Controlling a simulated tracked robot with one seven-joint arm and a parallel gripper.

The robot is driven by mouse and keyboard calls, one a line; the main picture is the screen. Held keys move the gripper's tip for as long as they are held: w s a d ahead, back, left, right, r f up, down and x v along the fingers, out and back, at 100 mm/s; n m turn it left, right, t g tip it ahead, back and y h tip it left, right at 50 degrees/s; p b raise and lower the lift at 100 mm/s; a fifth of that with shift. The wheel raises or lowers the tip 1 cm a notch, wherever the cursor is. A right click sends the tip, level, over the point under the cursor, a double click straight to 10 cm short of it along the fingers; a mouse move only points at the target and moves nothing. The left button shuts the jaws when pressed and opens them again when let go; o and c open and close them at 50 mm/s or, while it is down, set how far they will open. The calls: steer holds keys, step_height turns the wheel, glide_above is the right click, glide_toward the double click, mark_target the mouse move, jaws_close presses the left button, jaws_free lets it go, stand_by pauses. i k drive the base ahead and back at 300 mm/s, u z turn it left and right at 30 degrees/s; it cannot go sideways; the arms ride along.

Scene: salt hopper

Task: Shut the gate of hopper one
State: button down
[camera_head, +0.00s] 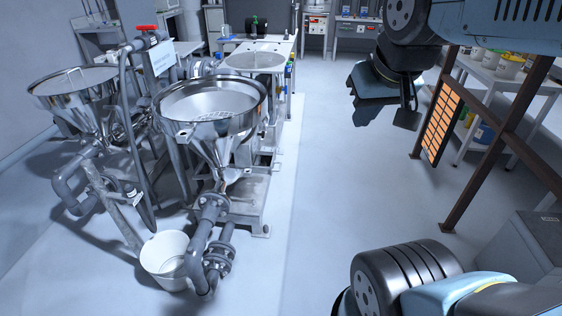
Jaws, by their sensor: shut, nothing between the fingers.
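Several steel funnel hoppers stand on the left half of the view. The nearest hopper (184,128) holds pale material and narrows to an outlet above grey flanged pipes (212,215). Another hopper (62,98) stands at the far left, and a third hopper (255,62) stands behind. I cannot tell which is hopper one, and I cannot make out a gate or its position. My gripper (406,117) hangs at the upper right, well to the right of the hoppers. It is shut and touches nothing.
A red valve handle (146,28) tops a pipe between hoppers, beside a white sign (162,59). A brown steel frame (487,142) with an orange panel (441,124) stands right. The middle floor is clear.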

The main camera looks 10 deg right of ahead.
mark_target(265, 159)
steer(key=i, duration=1)
